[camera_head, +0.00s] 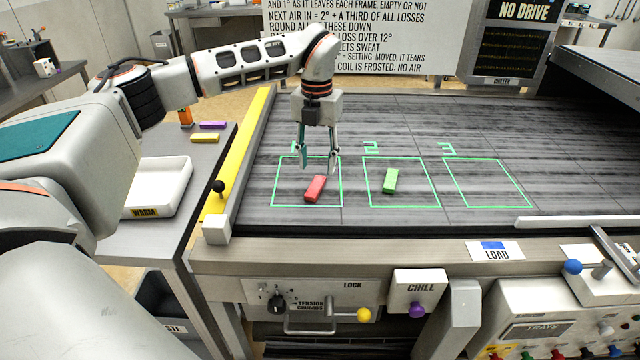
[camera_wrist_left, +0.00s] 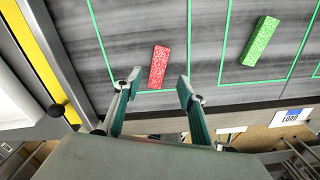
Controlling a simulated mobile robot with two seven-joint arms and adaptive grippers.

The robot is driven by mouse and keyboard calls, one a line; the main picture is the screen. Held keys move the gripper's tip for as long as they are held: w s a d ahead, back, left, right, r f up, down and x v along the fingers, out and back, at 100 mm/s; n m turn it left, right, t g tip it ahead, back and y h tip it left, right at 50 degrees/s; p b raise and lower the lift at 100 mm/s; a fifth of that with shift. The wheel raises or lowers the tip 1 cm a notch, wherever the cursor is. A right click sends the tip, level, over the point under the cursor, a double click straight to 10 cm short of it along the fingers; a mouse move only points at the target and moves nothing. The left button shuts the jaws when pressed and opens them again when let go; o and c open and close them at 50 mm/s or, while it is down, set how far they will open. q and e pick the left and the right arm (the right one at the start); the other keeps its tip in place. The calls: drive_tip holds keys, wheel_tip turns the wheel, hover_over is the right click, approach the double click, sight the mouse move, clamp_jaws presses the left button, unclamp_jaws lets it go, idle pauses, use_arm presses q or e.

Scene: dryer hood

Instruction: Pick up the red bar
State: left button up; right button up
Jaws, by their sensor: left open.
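The red bar (camera_head: 315,188) lies flat and slightly tilted inside the green outline marked 1 on the dark belt. It also shows in the left wrist view (camera_wrist_left: 159,68), just beyond the gap between my fingertips. My left gripper (camera_head: 318,160) points down above the belt, behind the red bar in the head view, open and empty. In the wrist view its fingertips (camera_wrist_left: 157,88) are apart, with the bar not between the pads. My right gripper is not in view.
A green bar (camera_head: 390,181) lies in outline 2; outline 3 (camera_head: 487,183) is empty. A yellow strip (camera_head: 238,160) edges the belt. At left are a white WARM tray (camera_head: 158,188), a purple bar (camera_head: 212,125) and a yellow bar (camera_head: 204,138). A white rail (camera_head: 575,222) lies front right.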

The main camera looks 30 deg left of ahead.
sight(316, 185)
use_arm(q)
drive_tip(key=shift+s+a+f, duration=0.1)
drive_tip(key=shift+s+f, duration=0.1)
drive_tip(key=shift+f, duration=0.7)
wheel_tip(316, 185, down, 4)
drive_tip(key=shift+w+f+p, duration=0.1)
drive_tip(key=shift+f+p, duration=0.05)
drive_tip(key=shift+p, duration=0.35)
clamp_jaws()
